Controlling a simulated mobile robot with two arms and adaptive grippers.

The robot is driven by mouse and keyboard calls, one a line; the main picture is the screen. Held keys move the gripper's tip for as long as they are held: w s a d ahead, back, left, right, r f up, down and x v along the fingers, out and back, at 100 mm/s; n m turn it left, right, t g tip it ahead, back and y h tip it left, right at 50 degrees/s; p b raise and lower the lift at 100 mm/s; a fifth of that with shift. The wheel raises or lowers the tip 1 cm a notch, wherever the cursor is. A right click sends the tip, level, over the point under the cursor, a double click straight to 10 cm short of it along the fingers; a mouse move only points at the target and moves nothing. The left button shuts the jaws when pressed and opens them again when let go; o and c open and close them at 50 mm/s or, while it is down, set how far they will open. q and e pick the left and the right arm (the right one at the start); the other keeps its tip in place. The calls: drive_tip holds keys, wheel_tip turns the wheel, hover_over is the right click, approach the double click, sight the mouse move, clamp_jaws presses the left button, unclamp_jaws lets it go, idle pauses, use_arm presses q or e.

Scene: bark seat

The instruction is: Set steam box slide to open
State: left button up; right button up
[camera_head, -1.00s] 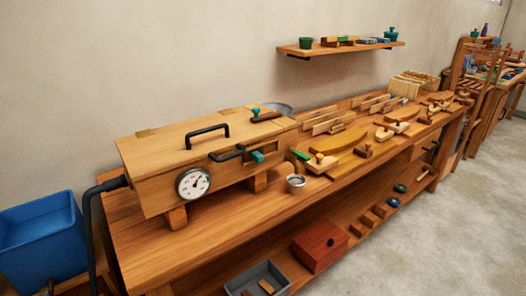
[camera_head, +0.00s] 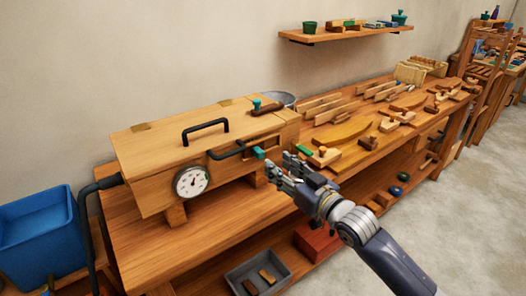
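The wooden steam box (camera_head: 160,155) stands on the workbench at left. It has a black handle on its lid and a round white gauge (camera_head: 191,182) on its front. A teal block (camera_head: 258,153) sits at the right end of the front, beside a black bar (camera_head: 226,152); I take this block to be the slide, but its setting is unclear. My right gripper (camera_head: 281,169) is just right of and below the teal block. Its fingers are spread and hold nothing visible; contact with the block is not clear. My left gripper is not in view.
A teal-knobbed tool (camera_head: 265,107) lies on the box's right end, with a metal bucket (camera_head: 279,98) behind. Wooden tools crowd the bench (camera_head: 215,217) to the right. A grey tray (camera_head: 258,278) and red box (camera_head: 318,241) are below. A blue bin (camera_head: 40,235) stands left.

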sight(262, 152)
drive_tip(key=p+x, duration=0.1)
drive_tip(key=x, duration=0.7)
drive_tip(key=shift+w+a, duration=0.15)
drive_tip(key=shift+w, duration=0.05)
clamp_jaws()
